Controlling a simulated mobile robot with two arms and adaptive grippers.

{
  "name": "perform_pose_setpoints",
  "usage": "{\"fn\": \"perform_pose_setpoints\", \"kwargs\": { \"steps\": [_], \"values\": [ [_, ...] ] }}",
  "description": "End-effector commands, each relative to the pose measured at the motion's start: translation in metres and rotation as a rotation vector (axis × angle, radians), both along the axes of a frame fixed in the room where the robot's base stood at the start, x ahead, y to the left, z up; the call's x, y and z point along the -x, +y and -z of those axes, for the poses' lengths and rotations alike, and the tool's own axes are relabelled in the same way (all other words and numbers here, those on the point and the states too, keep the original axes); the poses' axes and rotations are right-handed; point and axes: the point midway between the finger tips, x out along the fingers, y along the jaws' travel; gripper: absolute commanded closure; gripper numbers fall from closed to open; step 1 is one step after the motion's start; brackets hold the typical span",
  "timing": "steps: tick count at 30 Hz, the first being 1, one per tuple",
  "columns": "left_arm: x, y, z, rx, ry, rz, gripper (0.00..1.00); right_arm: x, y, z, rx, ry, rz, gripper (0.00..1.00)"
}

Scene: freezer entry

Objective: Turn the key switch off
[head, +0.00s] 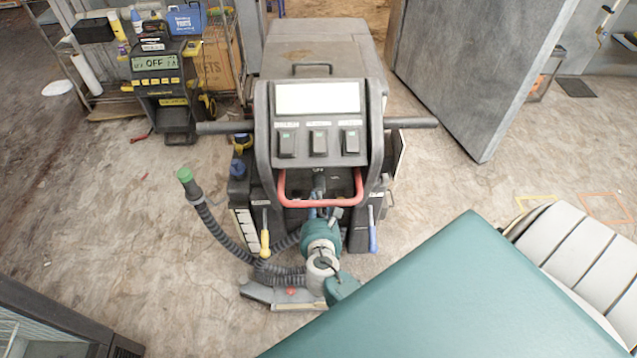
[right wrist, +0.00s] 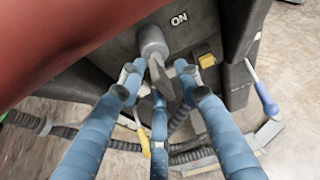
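The key switch shows in the right wrist view as a round grey barrel (right wrist: 152,42) with a flat grey key (right wrist: 160,78) pointing down from it. The word "ON" is printed to its right. My right gripper (right wrist: 158,78) has blue fingers spread apart around the key, with gaps visible at the sides. It also shows in the head view (head: 319,213), small and partly hidden. My left gripper is out of view.
A yellow-handled lever (head: 265,243) and a blue-handled lever (head: 372,236) flank the arm. A ribbed hose (head: 218,226) hangs at left. A shelf with a device reading "OFF" (head: 158,64) stands behind left. A large teal surface hides the lower right.

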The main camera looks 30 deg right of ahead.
Motion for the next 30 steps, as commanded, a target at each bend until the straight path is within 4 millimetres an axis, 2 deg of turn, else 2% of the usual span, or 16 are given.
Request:
{"fn": "perform_pose_setpoints", "kwargs": {
  "steps": [12, 16, 21, 30],
  "values": [
    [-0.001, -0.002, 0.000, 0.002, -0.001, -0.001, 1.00, 0.065, 0.040, -0.029, -0.004, 0.005, 0.000, 0.67],
    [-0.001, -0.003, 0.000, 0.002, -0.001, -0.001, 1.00, 0.081, 0.050, -0.037, -0.003, 0.004, 0.000, 0.67],
    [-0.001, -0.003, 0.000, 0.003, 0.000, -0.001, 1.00, 0.090, 0.056, -0.042, -0.003, 0.004, 0.001, 0.67],
    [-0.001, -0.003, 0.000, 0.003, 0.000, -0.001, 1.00, 0.091, 0.056, -0.043, -0.003, 0.003, 0.001, 0.67]
  ]
}}
